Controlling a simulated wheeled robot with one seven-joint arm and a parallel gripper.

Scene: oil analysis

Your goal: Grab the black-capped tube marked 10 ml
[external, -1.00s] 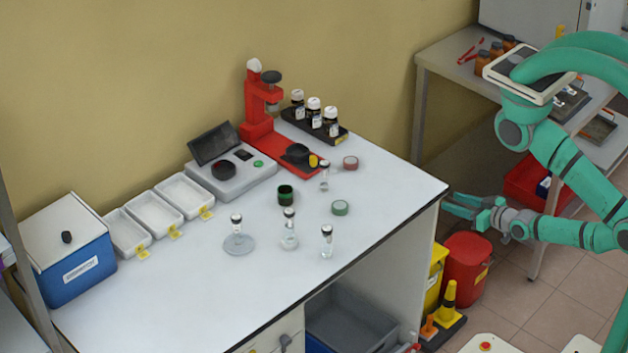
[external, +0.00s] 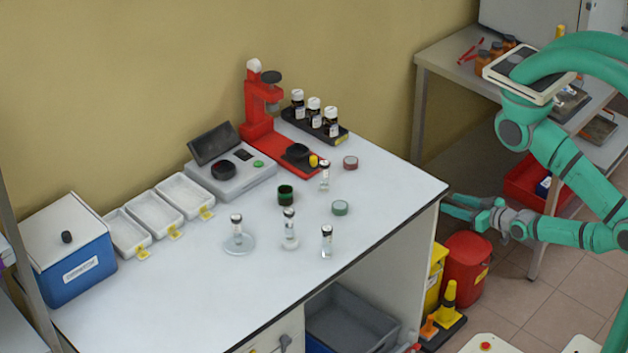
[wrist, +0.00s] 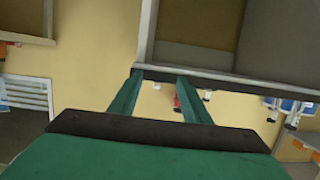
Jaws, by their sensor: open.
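One tube (external: 236,232) stands on a round clear dish at the left. Another tube (external: 289,229) stands in the middle, one tube (external: 326,241) near the front edge, and one tube (external: 324,177) further back by the red press. Their markings are too small to read, so I cannot tell which says 10 ml. My gripper (external: 462,206) is open and empty beside the bench's right end, apart from all tubes. Its two green fingers (wrist: 158,98) show in the wrist view.
White trays (external: 155,212) and a blue box (external: 72,260) are at left. The bench edge (external: 405,230) lies close to my gripper.

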